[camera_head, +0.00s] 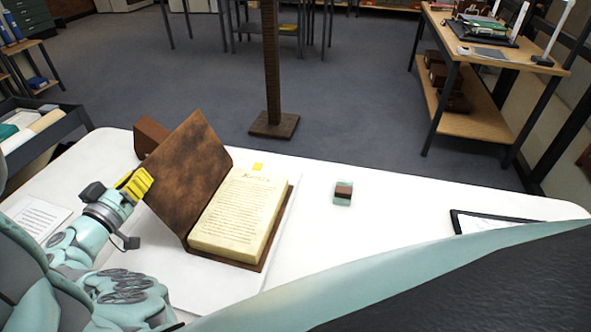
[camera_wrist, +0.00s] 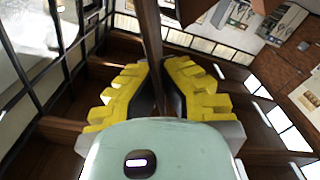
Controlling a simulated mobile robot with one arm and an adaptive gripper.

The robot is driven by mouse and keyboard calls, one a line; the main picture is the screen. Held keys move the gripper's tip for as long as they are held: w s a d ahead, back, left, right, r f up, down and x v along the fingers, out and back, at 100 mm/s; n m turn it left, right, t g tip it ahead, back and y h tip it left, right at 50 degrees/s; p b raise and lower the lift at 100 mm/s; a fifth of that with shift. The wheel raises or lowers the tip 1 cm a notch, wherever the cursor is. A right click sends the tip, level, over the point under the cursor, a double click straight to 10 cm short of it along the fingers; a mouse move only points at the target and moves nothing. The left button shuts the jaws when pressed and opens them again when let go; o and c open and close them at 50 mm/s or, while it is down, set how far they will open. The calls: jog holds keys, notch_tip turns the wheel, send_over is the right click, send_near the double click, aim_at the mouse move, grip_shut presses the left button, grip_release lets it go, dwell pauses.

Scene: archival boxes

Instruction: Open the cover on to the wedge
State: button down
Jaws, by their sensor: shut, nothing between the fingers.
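A book lies on the white table with its cream text page (camera_head: 240,215) facing up. Its brown cover (camera_head: 185,175) stands tilted up and leans to the left. A brown wedge block (camera_head: 150,135) sits behind the cover at the left, partly hidden by it. My gripper (camera_head: 138,184), with yellow fingers, is at the cover's left edge, shut and empty. I cannot tell whether it touches the cover. In the wrist view my gripper's yellow fingers (camera_wrist: 157,90) show close up, with a narrow brown strip, seemingly the cover's edge (camera_wrist: 150,30), beyond them.
A small brown-topped block (camera_head: 343,191) stands on the table (camera_head: 400,195) to the right of the book. A dark-framed tablet-like item (camera_head: 495,222) lies at the right. A paper sheet (camera_head: 35,215) lies at the left. The table between book and tablet is mostly clear.

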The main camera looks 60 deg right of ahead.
jog(key=shift+s+d, duration=0.15)
jog(key=shift+s, duration=0.1)
jog(key=c, duration=1.7)
grip_release()
jog(key=o, duration=0.5)
jog(key=shift+o, duration=0.2)
jog(key=v, duration=1.2)
